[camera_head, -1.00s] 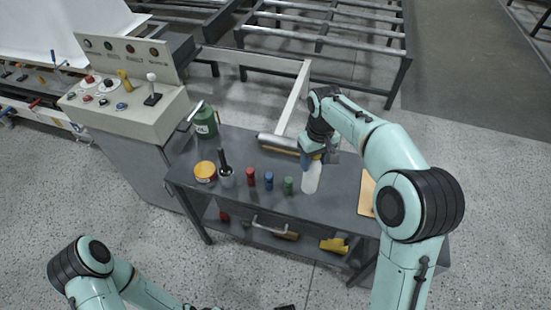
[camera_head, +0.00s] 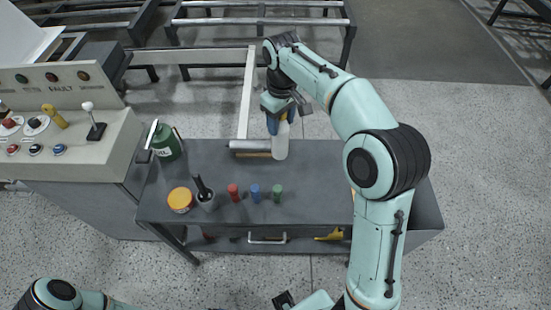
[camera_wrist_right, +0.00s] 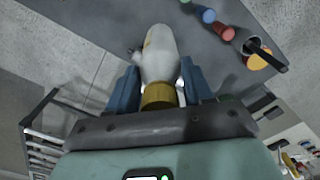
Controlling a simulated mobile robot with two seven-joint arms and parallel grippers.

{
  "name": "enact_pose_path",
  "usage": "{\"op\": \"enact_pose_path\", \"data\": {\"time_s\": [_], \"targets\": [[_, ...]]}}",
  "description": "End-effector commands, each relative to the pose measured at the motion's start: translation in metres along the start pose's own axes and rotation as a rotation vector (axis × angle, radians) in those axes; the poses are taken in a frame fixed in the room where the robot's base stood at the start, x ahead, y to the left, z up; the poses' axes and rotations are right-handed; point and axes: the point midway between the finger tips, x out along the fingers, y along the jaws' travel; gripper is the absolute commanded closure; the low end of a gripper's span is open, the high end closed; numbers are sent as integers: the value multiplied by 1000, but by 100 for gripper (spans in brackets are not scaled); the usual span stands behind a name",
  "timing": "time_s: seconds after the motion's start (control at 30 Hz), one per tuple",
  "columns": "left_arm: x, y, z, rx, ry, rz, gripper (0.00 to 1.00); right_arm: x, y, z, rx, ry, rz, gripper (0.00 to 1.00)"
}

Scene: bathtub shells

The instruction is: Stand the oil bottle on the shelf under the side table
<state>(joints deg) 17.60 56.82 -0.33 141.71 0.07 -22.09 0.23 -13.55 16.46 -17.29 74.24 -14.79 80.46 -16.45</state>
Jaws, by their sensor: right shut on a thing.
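The oil bottle, a whitish bottle (camera_head: 281,142), is held upright or nearly so over the far part of the side table (camera_head: 320,205). In the right wrist view the bottle (camera_wrist_right: 160,55) shows a gold-brown cap end between the blue fingers. My right gripper (camera_head: 279,117) is shut on its upper part; the bottle appears lifted clear of the tabletop. The shelf (camera_head: 305,246) under the table shows only as a strip below the front edge.
A yellow item (camera_head: 330,235) lies on the shelf. A control console (camera_head: 75,140) adjoins left.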

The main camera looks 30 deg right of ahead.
Motion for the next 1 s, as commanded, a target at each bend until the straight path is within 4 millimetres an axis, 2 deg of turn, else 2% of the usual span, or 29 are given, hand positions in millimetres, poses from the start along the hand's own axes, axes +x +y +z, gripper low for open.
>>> {"op": "enact_pose_path", "data": {"time_s": [0.03,0.1,0.3,0.53,0.8,1.0], "targets": [[7,-3,2,-2,-4,-1,19,18,0,2,0,-6,-1,100],[11,-5,4,-2,-7,-2,19,37,0,1,0,-4,-1,100],[18,-8,5,-3,-9,-3,19,77,0,0,1,-2,-1,100],[20,-9,6,-4,-10,-4,19,96,0,0,1,0,-1,100],[26,-12,7,-5,-13,-5,19,140,0,0,1,-1,-1,100],[26,-12,7,-5,-13,-5,19,145,0,-1,2,3,0,100]]}}
